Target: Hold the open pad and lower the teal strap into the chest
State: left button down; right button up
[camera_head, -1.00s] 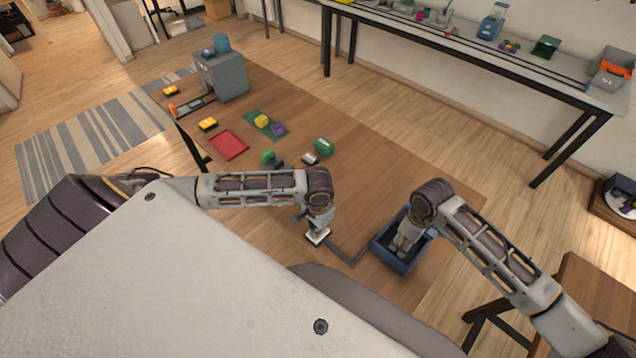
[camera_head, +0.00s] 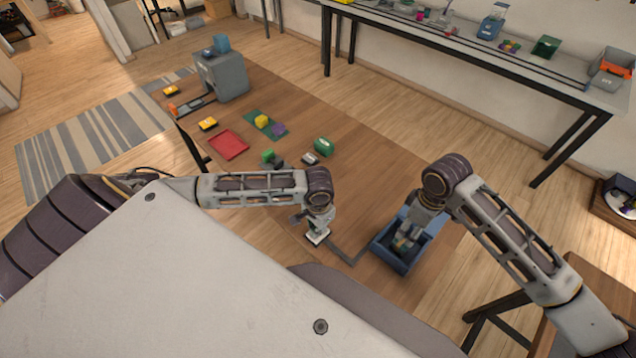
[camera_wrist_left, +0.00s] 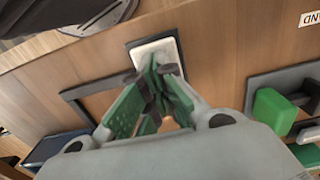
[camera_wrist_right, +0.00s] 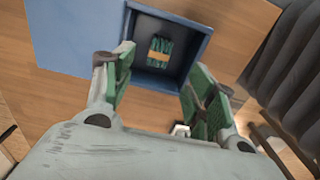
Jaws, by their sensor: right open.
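The blue chest (camera_head: 384,256) stands open at the front right of the table; it also shows in the right wrist view (camera_wrist_right: 202,38). The teal strap (camera_wrist_right: 160,50), a folded bundle with an orange band, lies inside on the chest's floor. My right gripper (camera_head: 410,235) is above the chest, its fingers (camera_wrist_right: 152,72) apart and empty.
A dark strip (camera_head: 347,256) runs on the table between pad and chest. A green block (camera_head: 323,146), a red tray (camera_head: 228,145) and a grey cabinet (camera_head: 221,76) are farther back. The table's middle is mostly clear.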

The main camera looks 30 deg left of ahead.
jog(key=shift+r, duration=1.05)
pick_arm(q)
jog(key=shift+r+p, duration=1.3)
jog(key=shift+p, duration=0.45)
notch_tip(320, 180, up, 2)
jog(key=shift+r+p, duration=0.1)
jog(key=shift+p, duration=0.45)
jog(key=shift+r, duration=1.1)
pick_arm(e)
notch_tip(320, 180, up, 4)
jog(key=shift+r, duration=0.1)
pick_arm(q)
jog(key=shift+s, duration=0.1)
